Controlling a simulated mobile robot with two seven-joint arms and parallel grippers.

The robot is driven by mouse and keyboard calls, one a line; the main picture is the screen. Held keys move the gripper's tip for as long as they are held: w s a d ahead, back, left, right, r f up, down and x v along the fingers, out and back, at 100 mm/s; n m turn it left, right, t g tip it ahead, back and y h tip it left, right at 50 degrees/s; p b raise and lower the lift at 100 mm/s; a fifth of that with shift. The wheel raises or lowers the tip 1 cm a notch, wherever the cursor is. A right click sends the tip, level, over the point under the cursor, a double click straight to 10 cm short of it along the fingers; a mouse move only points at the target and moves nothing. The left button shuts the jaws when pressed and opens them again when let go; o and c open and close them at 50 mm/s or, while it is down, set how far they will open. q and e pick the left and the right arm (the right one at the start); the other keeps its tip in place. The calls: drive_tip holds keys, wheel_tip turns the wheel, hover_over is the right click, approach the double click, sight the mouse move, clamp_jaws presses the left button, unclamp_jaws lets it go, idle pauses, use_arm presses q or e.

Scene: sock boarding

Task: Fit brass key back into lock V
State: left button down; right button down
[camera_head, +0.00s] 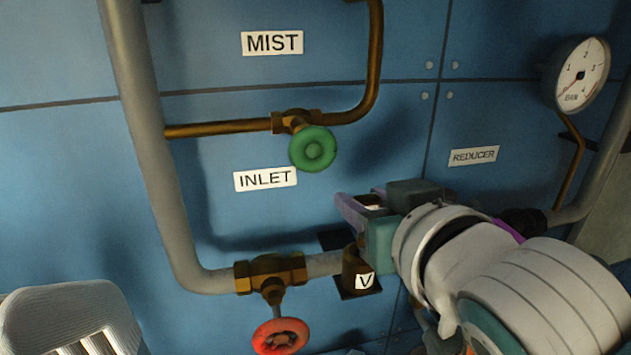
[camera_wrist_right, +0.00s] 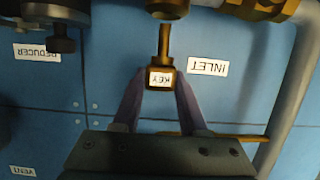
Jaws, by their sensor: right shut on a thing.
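My right gripper (camera_head: 362,200) is shut on the brass key (camera_wrist_right: 160,76), beside the blue panel. In the right wrist view the fingers (camera_wrist_right: 157,88) grip the labelled block of the key, and its thin shaft points to the top of the picture. Lock V (camera_head: 350,262) is a dark brass cylinder with a "V" label, just below the gripper in the head view. The lock's round end (camera_wrist_right: 168,8) shows at the top of the wrist view, in line with the shaft tip. I cannot tell whether the tip is touching or inside it. My left gripper is not in view.
A red handwheel (camera_head: 281,337) on a brass valve (camera_head: 270,272) sits left of the lock. A green handwheel (camera_head: 313,149) is above. A grey pipe (camera_head: 150,150) runs down the left. A pressure gauge (camera_head: 582,75) is at upper right.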

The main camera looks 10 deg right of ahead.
idle(0.3)
drive_tip(key=shift+f+b, duration=0.4)
drive_tip(key=shift+f, duration=0.35)
drive_tip(key=shift+f+b, duration=1.15)
drive_tip(key=shift+f, duration=0.3)
drive_tip(key=shift+c, duration=1.8)
unclamp_jaws()
drive_tip(key=shift+r, duration=0.1)
drive_tip(key=v, duration=1)
drive_tip(key=shift+p, duration=0.4)
